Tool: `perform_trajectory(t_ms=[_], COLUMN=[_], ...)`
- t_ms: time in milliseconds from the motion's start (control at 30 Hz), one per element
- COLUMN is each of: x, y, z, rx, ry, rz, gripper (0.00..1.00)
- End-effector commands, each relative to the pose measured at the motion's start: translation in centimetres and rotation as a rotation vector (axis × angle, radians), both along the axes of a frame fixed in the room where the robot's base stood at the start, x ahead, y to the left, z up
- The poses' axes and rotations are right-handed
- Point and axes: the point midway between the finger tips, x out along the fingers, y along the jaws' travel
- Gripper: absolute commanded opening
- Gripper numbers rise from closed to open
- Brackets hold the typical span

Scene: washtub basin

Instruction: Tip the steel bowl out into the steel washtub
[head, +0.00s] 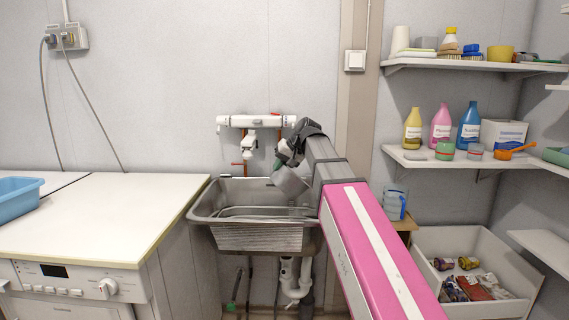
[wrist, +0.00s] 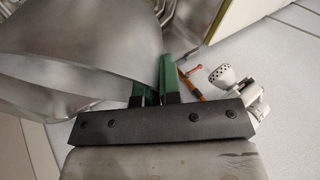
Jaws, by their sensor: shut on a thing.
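The steel bowl (head: 291,184) is held over the right part of the steel washtub (head: 258,236) and looks tilted. My gripper (head: 280,164) reaches in from the right, above the washtub. In the wrist view, the green fingers of my gripper (wrist: 168,82) are shut on the rim of the bowl (wrist: 85,55), which fills the upper left. I see no contents in the visible part of the bowl. The washtub's ribbed inside shows behind the bowl. My arm hides part of the washtub's right end.
A white tap fitting (head: 250,142) is on the wall behind the washtub. A white counter (head: 100,210) with a blue basin (head: 18,190) stands at the left. Shelves with bottles (head: 440,125) and a white bin (head: 480,245) are at the right, beside a blue-tinted jug (head: 395,204).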

Motion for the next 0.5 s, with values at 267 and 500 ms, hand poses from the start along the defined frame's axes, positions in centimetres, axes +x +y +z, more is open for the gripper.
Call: perform_trajectory(t_ms=[267,500], x=[-0.7,-0.9], y=[1.9,2.7], z=[-1.5,-2.1], rx=[-0.223,-0.436], ry=[-0.070,-0.138], rz=[0.003,0.002], gripper=[0.00,0.00])
